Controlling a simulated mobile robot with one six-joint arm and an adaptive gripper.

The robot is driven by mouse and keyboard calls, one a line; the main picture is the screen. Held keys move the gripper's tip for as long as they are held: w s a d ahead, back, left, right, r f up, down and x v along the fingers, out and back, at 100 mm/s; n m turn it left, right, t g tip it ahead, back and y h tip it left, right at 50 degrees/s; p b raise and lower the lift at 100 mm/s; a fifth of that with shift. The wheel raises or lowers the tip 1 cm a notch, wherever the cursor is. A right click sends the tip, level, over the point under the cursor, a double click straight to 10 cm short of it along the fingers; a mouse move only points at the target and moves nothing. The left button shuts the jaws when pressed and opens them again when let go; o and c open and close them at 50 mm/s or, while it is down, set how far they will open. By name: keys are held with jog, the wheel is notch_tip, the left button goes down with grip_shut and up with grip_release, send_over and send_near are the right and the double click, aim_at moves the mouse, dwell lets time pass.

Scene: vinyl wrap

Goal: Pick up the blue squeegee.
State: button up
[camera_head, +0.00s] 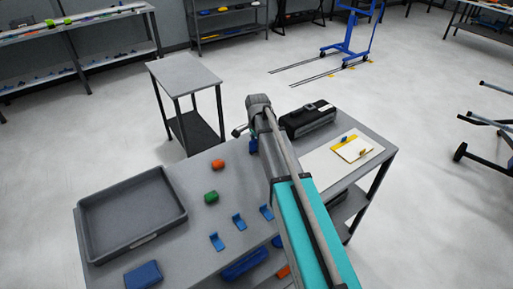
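Several small blue L-shaped pieces that look like squeegees lie on the grey table: a left one (216,241), a middle one (239,222) and a right one (266,212) beside my arm. Another small blue piece (253,145) shows partly behind my arm, farther back; its shape is unclear. My arm reaches from the lower right over the table.
A grey tray (84,234) sits at the table's left, with a blue block (143,275) in front. Orange (217,164) and green (211,197) pieces lie mid-table. A black case (308,119) and yellow-white pad (352,149) are right. A small side table (184,72) stands behind.

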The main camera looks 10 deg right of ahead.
dwell(0.4)
grip_shut()
